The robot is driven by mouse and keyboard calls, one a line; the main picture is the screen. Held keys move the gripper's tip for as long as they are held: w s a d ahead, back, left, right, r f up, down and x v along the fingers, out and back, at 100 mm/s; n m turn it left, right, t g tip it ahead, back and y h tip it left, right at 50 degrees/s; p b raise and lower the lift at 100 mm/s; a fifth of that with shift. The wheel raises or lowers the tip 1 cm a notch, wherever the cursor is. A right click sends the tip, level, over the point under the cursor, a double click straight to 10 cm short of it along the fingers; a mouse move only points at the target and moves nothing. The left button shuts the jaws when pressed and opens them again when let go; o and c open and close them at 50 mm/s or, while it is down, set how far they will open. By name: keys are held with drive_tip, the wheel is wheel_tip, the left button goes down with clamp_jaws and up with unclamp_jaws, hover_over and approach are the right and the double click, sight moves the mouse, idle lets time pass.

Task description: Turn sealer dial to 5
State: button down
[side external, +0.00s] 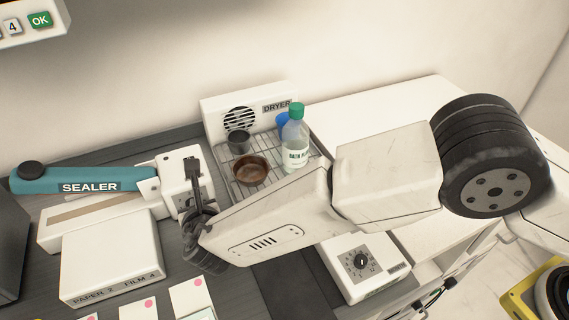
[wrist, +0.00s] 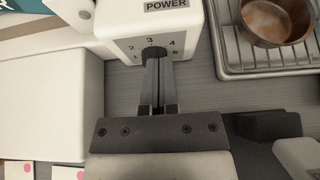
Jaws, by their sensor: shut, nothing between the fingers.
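The sealer has a teal arm (side external: 85,181) marked SEALER and a white end block (side external: 181,163) in the side external view. In the wrist view its white housing (wrist: 150,18) carries a POWER label and a dark round dial (wrist: 154,52), with small numbers around it. The 2, 3 and 4 are readable; the mark to the right of the dial is blurred. My gripper (wrist: 154,64) is shut and empty, its fingertips right at the dial's front. I cannot tell whether they touch it. The dial's pointer is hidden. In the side view my arm partly covers the sealer's front.
A wire rack (wrist: 262,70) holds a brown bowl (wrist: 277,20). A white box (side external: 110,262) lies left, and a white unit with another dial (side external: 361,262) right.

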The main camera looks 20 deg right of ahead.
drive_tip(key=shift+s, duration=2.25)
drive_tip(key=w+d+r+m+g, duration=0.1)
drive_tip(key=w+d+r+m, duration=0.45)
drive_tip(key=d, duration=0.25)
drive_tip(key=w+d+r+m+h, duration=0.1)
drive_tip(key=w+d+r+m, duration=0.35)
drive_tip(key=d+m, duration=0.3)
drive_tip(key=w+d+r+m+g, duration=0.1)
drive_tip(key=w+d+r+m, duration=0.4)
drive_tip(key=d, duration=0.4)
drive_tip(key=s+d+f+m+g, duration=0.2)
drive_tip(key=s+d+f+m, duration=0.1)
drive_tip(key=s+d+m, duration=0.3)
drive_tip(key=s+d+f+m+g, duration=0.3)
drive_tip(key=s+d, duration=0.2)
drive_tip(key=d, duration=0.3)
drive_tip(key=s+d+f+m+g, duration=0.1)
drive_tip(key=s+d+m, duration=0.1)
drive_tip(key=s, duration=0.3)
drive_tip(key=s+d+f+m, duration=0.2)
drive_tip(key=s+d+m, duration=0.1)
drive_tip(key=s, duration=0.3)
drive_tip(key=s+d+f+m+g+y, duration=0.1)
drive_tip(key=s+d+m, duration=0.1)
drive_tip(key=s+m, duration=0.2)
drive_tip(key=shift+s+d+f+g, duration=0.2)
drive_tip(key=shift+s+g, duration=0.1)
drive_tip(key=shift+s, duration=0.9)
